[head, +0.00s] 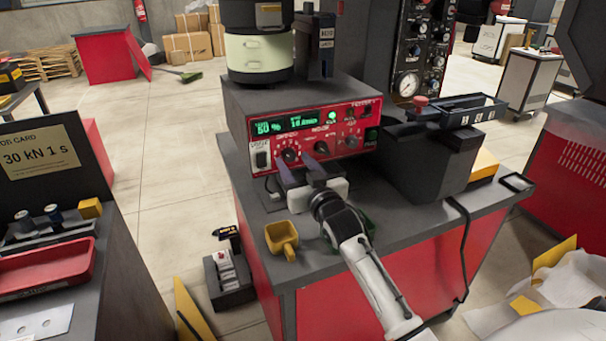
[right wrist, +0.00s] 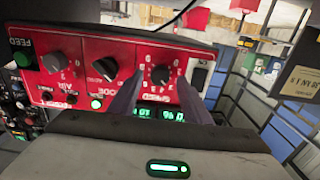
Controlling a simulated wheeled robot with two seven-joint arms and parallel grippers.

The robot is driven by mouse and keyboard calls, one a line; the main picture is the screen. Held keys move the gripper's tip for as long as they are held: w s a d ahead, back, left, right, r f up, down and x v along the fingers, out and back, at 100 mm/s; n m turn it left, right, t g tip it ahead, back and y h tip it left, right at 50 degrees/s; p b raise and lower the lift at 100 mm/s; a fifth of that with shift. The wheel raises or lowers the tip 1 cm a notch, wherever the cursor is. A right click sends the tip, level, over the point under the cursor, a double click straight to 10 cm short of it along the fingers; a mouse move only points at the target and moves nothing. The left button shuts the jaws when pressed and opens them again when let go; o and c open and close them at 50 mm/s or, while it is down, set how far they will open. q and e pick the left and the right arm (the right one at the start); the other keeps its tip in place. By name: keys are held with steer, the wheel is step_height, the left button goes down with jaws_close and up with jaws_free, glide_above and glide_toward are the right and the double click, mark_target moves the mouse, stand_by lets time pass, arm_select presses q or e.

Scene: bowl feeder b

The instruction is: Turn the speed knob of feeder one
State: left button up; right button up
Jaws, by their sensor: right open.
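The feeder's control box (head: 300,118) has a red front panel with a lit green display (head: 286,125). The speed knob (head: 289,155) is a dark round knob at the panel's left; in the right wrist view the speed knob (right wrist: 160,75) appears upside down with its number scale. My right gripper (head: 299,170) is open and points at the panel from the front, just below the knob in the head view. In the right wrist view the fingertips of my right gripper (right wrist: 160,84) straddle the knob; whether they touch it is unclear. My left gripper is not in view.
The mode knob (head: 322,147) and air knob (head: 351,142) sit right of the speed knob. A power switch (head: 261,159) is to its left. A yellow scoop (head: 282,239) lies on the bench (head: 330,262). A dark block-shaped unit (head: 432,160) stands at the right.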

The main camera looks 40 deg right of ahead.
steer(key=v, duration=0.9)
steer(key=s+a+f+n+g+y, duration=0.3)
steer(key=s+a+f+g, duration=0.5)
steer(key=s+f, duration=0.5)
steer(key=s+a+f+n+g+y, duration=0.1)
steer(key=s+a+f+g, duration=0.25)
steer(key=s, duration=0.55)
steer(key=s+a+f+n+g+y, duration=0.1)
steer(key=s+a+f+g, duration=0.25)
steer(key=s, duration=0.45)
steer(key=w+a+f+t+y, duration=0.1)
steer(key=w+a+f+t, duration=0.1)
steer(key=f, duration=0.4)
steer(key=w+a+f+t, duration=0.1)
steer(key=a+f+t, duration=0.2)
steer(key=f, duration=0.3)
steer(key=shift+w+a+t+y, duration=0.4)
steer(key=shift+t, duration=0.2)
